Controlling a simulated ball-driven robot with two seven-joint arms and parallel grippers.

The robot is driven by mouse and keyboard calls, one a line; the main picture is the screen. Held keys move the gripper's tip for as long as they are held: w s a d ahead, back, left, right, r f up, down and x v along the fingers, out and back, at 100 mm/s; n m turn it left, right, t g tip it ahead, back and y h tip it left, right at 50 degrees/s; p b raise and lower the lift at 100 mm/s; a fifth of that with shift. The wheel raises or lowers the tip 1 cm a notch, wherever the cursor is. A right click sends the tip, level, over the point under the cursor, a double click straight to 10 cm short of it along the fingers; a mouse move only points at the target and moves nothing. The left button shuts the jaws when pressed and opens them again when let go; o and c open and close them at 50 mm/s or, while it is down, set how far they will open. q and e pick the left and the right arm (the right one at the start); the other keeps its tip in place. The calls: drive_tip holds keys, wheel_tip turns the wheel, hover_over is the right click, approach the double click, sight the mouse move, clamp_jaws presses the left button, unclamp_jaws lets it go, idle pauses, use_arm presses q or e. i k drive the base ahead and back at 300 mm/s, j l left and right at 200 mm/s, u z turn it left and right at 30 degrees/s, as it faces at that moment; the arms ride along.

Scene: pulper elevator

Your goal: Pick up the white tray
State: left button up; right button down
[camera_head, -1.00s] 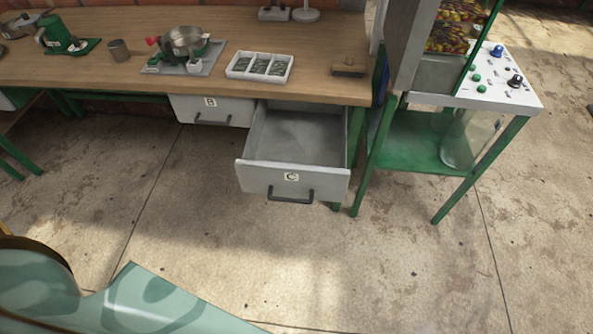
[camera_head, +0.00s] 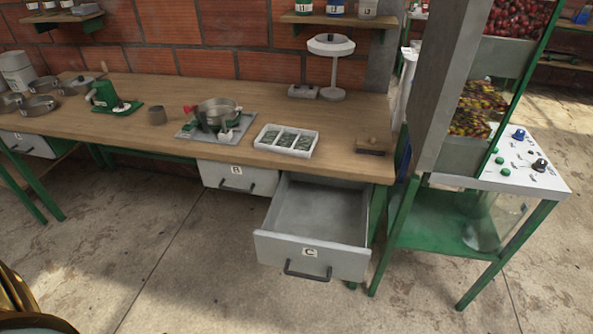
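The white tray (camera_head: 258,141) lies on the wooden workbench near its front edge, above the gap between drawers B and C. Neither of my grippers shows in the head view.
Drawer C (camera_head: 312,252) is pulled open, looks empty, and juts out below the tray. Drawer B (camera_head: 238,178) is shut. A metal pot on a scale-like base (camera_head: 216,118) stands left of the tray, and a wooden block (camera_head: 373,147) lies right. A green-legged machine (camera_head: 500,170) stands right of the bench.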

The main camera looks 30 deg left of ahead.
sight(300, 143)
drive_tip(key=i+j+u, duration=0.4)
drive_tip(key=i+u, duration=0.2)
drive_tip(key=i, duration=0.15)
drive_tip(key=i+j+u, duration=0.1)
drive_tip(key=i+u, duration=0.2)
drive_tip(key=i, duration=0.1)
